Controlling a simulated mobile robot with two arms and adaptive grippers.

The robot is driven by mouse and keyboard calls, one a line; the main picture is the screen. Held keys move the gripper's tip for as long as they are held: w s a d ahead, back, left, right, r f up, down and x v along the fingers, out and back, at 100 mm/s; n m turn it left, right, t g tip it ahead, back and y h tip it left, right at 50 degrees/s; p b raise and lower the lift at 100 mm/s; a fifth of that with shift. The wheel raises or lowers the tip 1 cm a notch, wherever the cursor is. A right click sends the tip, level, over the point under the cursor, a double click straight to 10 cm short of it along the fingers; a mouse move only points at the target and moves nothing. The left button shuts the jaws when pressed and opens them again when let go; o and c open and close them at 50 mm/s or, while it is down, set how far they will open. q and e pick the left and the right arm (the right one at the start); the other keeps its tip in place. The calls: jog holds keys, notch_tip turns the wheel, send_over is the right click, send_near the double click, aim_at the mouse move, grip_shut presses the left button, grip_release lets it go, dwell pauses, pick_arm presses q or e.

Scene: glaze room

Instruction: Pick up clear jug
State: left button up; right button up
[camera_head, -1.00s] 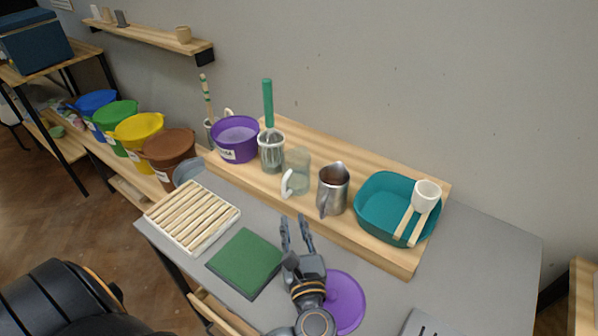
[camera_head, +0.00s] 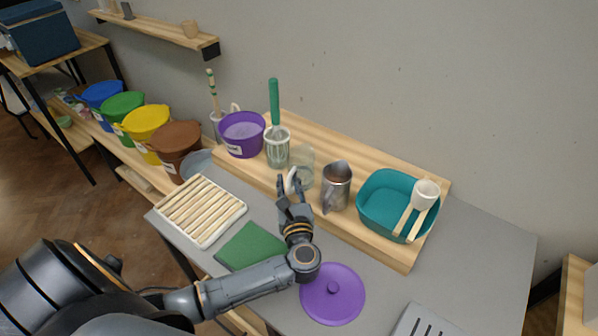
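The clear jug (camera_head: 305,164) stands upright on the raised wooden shelf at the back of the grey table, between the whisk's jar and the steel pitcher. Its white handle (camera_head: 291,178) points toward me. My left gripper (camera_head: 290,182) is at the handle, with a finger on either side of it. The fingers look apart; whether they touch the handle I cannot tell. The gripper hides the lower front of the jug. My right gripper is not in view.
The steel pitcher (camera_head: 336,187) stands close right of the jug. A glass with a green-handled whisk (camera_head: 277,148) stands close left, beside a purple bucket (camera_head: 243,136). A teal basin (camera_head: 373,212) is farther right.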

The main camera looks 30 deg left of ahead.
pick_arm(q)
grip_shut()
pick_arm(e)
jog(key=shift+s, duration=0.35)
pick_arm(q)
jog(key=shift+r, duration=0.25)
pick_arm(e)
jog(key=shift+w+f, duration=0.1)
pick_arm(q)
jog(key=shift+r+b, duration=0.45)
jog(key=shift+r, duration=0.6)
jog(key=s+d+r+b, duration=0.2)
jog(key=s+d+r, duration=0.4)
jog(key=s+r, duration=0.4)
jog(key=shift+s+d+r, duration=0.15)
jog(key=shift+s+r, duration=0.1)
jog(key=shift+s, duration=1)
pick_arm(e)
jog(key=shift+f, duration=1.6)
